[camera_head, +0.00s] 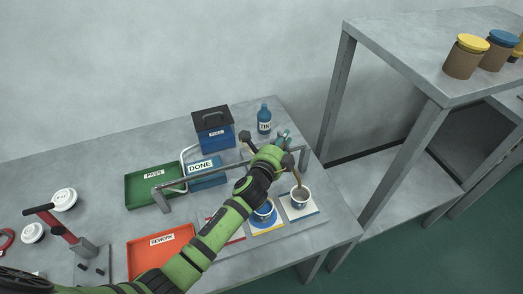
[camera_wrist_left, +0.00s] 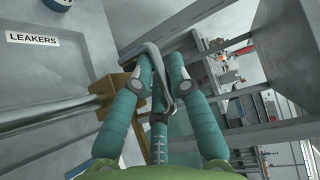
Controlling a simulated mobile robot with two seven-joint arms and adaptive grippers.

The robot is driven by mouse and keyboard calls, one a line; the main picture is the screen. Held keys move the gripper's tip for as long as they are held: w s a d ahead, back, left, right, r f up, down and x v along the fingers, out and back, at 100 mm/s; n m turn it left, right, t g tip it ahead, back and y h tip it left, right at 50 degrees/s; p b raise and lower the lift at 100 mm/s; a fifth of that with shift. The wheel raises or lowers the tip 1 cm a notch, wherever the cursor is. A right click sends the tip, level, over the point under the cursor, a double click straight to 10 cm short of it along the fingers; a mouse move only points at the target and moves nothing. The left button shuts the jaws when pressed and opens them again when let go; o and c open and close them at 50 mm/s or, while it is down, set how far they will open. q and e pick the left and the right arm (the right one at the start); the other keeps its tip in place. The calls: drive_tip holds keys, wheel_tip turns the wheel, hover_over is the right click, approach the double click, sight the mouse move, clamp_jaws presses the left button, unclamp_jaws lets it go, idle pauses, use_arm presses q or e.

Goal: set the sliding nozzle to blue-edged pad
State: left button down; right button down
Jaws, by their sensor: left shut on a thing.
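The sliding nozzle shows as a brown spout (camera_head: 297,176) hanging over the rightmost cup (camera_head: 299,198); its upper part is hidden by my arm. In the left wrist view a brass-coloured block (camera_wrist_left: 130,86) sits on the rail beside my fingers. That cup stands on the rightmost pad (camera_head: 313,212), which looks blue-edged. A second cup (camera_head: 265,212) stands on the yellow-edged pad (camera_head: 268,229). My left gripper (camera_head: 284,137) is at the rail's right part; in the wrist view its teal fingers (camera_wrist_left: 163,72) are shut on a grey handle (camera_wrist_left: 158,60). My right gripper is not in view.
The grey rail (camera_head: 222,170) crosses above the table. A green PASS tray (camera_head: 152,190), blue DONE tray (camera_head: 207,181), orange REWORK tray (camera_head: 155,255), blue FULL bin (camera_head: 215,134) and blue bottle (camera_head: 264,120) stand around it. A shelf frame (camera_head: 400,175) rises at right.

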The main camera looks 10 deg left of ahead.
use_arm(q)
drive_tip(key=shift+w+d+f, duration=0.1)
drive_tip(key=shift+w+d, duration=0.25)
drive_tip(key=shift+d, duration=0.15)
drive_tip(key=shift+r, duration=0.2)
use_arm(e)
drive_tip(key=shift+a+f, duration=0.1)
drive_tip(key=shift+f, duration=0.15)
use_arm(q)
drive_tip(key=c, duration=1.2)
unclamp_jaws()
drive_tip(key=shift+o, duration=0.2)
drive_tip(key=shift+w+d+f, duration=0.1)
drive_tip(key=shift+s, duration=0.25)
drive_tip(key=v, duration=1.1)
drive_tip(key=shift+s, duration=0.3)
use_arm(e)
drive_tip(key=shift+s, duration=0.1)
